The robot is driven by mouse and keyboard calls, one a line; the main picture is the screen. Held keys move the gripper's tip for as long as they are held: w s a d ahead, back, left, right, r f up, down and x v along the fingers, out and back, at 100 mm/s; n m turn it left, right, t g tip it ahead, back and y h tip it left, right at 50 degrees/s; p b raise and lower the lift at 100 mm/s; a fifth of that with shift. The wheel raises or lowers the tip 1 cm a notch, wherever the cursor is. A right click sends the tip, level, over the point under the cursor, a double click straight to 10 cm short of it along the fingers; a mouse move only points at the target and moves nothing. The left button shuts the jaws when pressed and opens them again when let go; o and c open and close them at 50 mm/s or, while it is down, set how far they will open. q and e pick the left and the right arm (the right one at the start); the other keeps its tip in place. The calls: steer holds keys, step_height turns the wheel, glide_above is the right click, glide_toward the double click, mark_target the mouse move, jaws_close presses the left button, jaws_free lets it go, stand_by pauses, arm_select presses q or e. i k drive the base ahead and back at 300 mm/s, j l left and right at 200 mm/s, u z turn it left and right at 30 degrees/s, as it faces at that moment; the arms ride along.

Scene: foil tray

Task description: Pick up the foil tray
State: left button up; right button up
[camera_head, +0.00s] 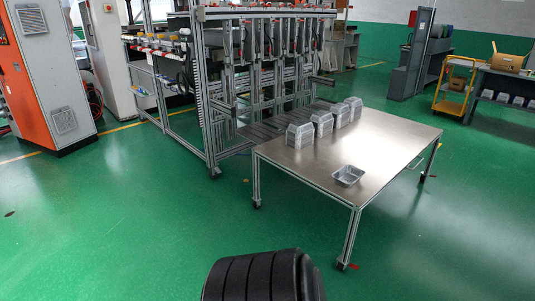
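A single silver foil tray (348,175) lies on the metal table (390,145), close to its near edge. It is rectangular and shallow, and its open side faces up. Nothing touches it. Several stacks of similar foil trays, the nearest one (299,134) at the left, stand in a slanting row along the far left side of the table. Neither of my grippers shows in the head view.
A metal frame machine (260,75) stands against the table's far left side. An orange and white cabinet (48,75) is at the left. A yellow cart (455,86) and a side table with boxes are at the far right. Green floor in front of the table is clear.

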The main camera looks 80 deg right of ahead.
mark_target(346, 176)
steer(key=z, duration=3.4)
steer(key=i+j, duration=0.25)
steer(key=i, duration=0.25)
steer(key=i+j, duration=0.2)
steer(key=i, duration=0.35)
steer(key=i+j, duration=0.25)
steer(key=i, duration=0.25)
